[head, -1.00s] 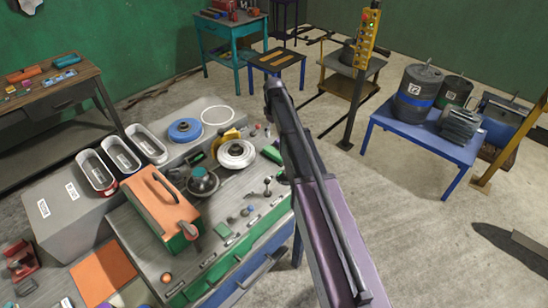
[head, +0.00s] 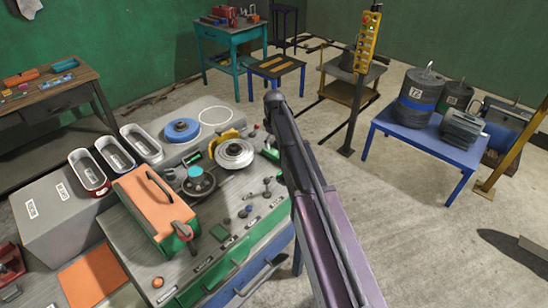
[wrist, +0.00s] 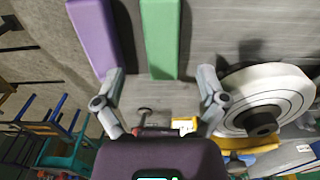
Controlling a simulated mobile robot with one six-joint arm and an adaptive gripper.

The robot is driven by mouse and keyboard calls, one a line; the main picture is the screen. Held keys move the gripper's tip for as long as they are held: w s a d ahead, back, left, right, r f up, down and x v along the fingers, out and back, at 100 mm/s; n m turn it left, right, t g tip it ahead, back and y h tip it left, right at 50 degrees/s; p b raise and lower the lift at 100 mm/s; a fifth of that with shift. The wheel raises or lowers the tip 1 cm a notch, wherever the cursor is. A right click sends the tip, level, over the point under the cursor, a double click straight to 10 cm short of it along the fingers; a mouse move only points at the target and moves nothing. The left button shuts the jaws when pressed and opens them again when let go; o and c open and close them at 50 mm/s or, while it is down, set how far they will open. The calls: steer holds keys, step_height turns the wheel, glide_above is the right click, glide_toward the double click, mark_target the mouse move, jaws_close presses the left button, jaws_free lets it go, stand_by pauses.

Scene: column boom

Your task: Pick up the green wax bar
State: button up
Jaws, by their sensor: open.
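The green wax bar (wrist: 160,38) lies lengthwise at the top of the wrist view, on a grey surface, its far end cut off by the frame. Its near end is just beyond the gap between my fingertips. My gripper (wrist: 161,76) is open and empty, with one finger on either side of the bar's line. In the head view a green piece (head: 270,154) shows beside my arm, partly hidden; I cannot be sure it is the same bar. My gripper is hidden behind the arm there.
A purple bar (wrist: 95,38) lies left of the green bar, close to my left finger. A white ringed wheel (wrist: 263,100) stands close to my right finger; it also shows in the head view (head: 234,154). An orange-topped box (head: 155,205) and several small parts crowd the bench.

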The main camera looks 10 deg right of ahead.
mark_target(274, 152)
steer(key=shift+f, duration=0.1)
stand_by(0.3)
steer(key=shift+s+a+f+b, duration=0.1)
steer(key=shift+f+b, duration=2.4)
steer(key=shift+b, duration=0.1)
steer(key=shift+c, duration=0.2)
steer(key=c, duration=1.2)
